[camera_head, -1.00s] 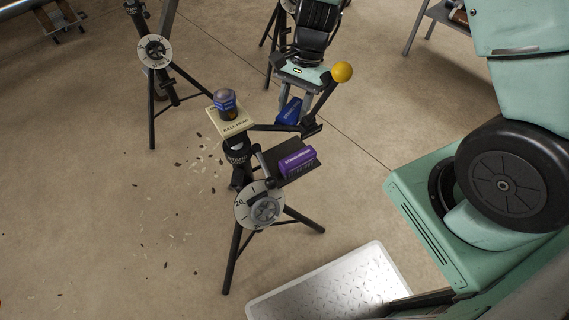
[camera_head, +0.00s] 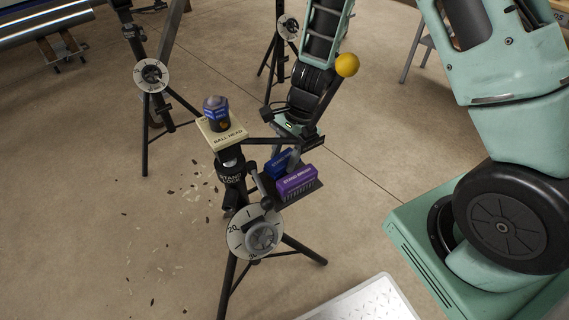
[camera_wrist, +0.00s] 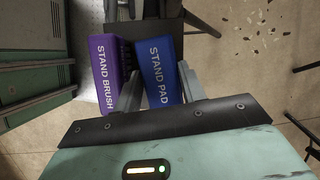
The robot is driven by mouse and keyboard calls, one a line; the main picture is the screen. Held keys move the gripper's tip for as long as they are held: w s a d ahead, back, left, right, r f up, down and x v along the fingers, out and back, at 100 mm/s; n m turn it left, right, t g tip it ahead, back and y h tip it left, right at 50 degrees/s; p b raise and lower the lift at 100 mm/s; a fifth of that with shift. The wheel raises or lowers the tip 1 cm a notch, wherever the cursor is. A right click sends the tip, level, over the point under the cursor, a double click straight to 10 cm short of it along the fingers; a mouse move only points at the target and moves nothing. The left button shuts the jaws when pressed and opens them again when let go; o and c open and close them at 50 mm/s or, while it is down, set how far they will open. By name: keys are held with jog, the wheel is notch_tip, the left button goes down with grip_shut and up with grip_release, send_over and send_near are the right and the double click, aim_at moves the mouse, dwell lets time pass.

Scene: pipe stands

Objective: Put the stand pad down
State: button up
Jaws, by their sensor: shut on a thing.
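The blue stand pad (camera_head: 279,160) is gripped by my gripper (camera_head: 289,157), which comes in from behind. In the wrist view the stand pad (camera_wrist: 160,72) sits between the two fingers of my gripper (camera_wrist: 161,88). The purple stand brush (camera_head: 297,182) lies on the small dark tray (camera_head: 308,194) on the near tripod stand. In the wrist view the stand brush (camera_wrist: 103,70) is just left of the pad, with one finger close between them. The pad is at or just above the tray; its underside is hidden, so contact cannot be told.
A blue-and-dark jar (camera_head: 216,113) stands on the cream ball head plate (camera_head: 222,133) left of the tray. A yellow ball (camera_head: 347,65) shows beside my arm. The near stand has a round dial (camera_head: 255,232). Another tripod with a dial (camera_head: 151,75) is at back left. Chips litter the floor.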

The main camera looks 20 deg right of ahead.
jog(key=shift+f, duration=1.25)
jog(key=shift+f+b, duration=0.15)
jog(key=shift+b, duration=0.2)
jog(key=o, duration=0.7)
jog(key=shift+c, duration=0.2)
jog(key=p+v, duration=0.3)
jog(key=v, duration=0.9)
jog(key=shift+p, duration=0.4)
